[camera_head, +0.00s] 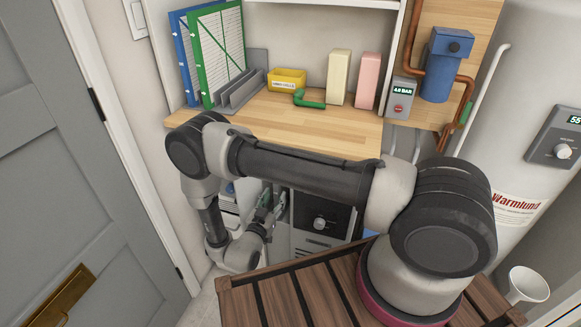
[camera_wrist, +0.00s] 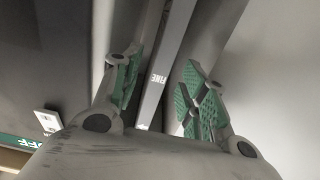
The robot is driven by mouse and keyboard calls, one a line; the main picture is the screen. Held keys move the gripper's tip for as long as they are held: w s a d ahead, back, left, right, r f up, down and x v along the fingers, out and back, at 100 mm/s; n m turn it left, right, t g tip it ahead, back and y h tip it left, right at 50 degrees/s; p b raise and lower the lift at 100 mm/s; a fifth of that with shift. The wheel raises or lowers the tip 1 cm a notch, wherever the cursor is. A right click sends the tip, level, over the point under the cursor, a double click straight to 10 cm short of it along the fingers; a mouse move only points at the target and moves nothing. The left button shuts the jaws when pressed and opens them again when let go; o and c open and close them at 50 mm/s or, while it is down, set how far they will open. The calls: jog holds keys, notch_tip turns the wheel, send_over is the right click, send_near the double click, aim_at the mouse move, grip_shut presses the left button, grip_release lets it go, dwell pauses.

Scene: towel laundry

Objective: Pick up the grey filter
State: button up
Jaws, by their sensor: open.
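A long, narrow grey piece lettered "FINE" (camera_wrist: 166,62), which looks like the grey filter, runs between my gripper's fingers in the wrist view. My gripper (camera_wrist: 160,95) is open, with one green-padded finger on each side of it; I see gaps on both sides, but how deep it sits between the pads is unclear. In the head view my gripper (camera_head: 270,207) is low, below the wooden counter, beside a grey appliance with a knob (camera_head: 319,223). The filter cannot be made out there; my arm and gripper cover much of that spot.
A grey door (camera_head: 75,150) stands left, a water heater (camera_head: 530,90) right.

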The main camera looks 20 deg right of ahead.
jog(key=x, duration=0.9)
jog(key=shift+w, duration=0.15)
grip_shut()
